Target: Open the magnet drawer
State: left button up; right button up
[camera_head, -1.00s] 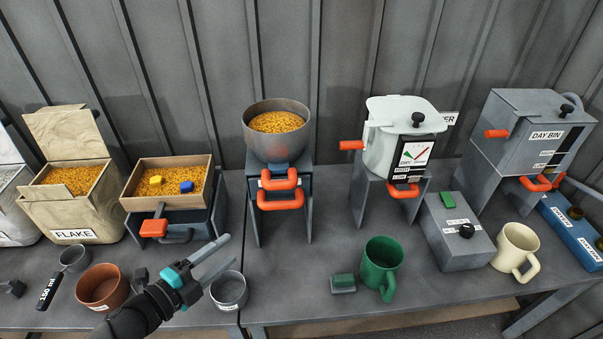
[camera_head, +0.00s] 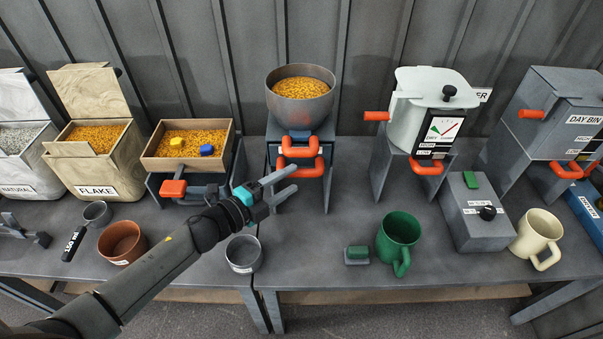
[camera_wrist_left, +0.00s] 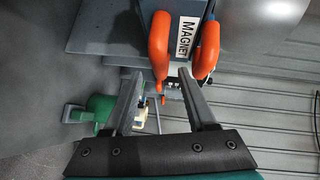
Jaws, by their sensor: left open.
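The magnet drawer is in the grey stand under the round hopper. A white MAGNET label (camera_wrist_left: 187,37) sits between two orange handles in the left wrist view. The upper handle (camera_head: 300,146) and lower handle (camera_head: 300,169) also show in the head view; I cannot tell which belongs to the drawer. In the left wrist view the lower handle (camera_wrist_left: 159,45) is at left and the upper one (camera_wrist_left: 206,50) at right. My left gripper (camera_head: 292,180) is open and empty, its fingertips close to the lower handle; contact is unclear. My right gripper is out of view.
The hopper (camera_head: 301,88) of yellow grain stands above. A grain tray (camera_head: 147,160) with an orange handle is left. A grey cup (camera_head: 243,254) sits below my wrist. A green mug (camera_head: 399,236) and small green-topped block (camera_head: 357,255) stand right. Bare bench lies between.

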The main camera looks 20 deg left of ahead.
aim_at(297, 176)
pick_arm(q)
jog(key=shift+x, duration=2.4)
grip_shut()
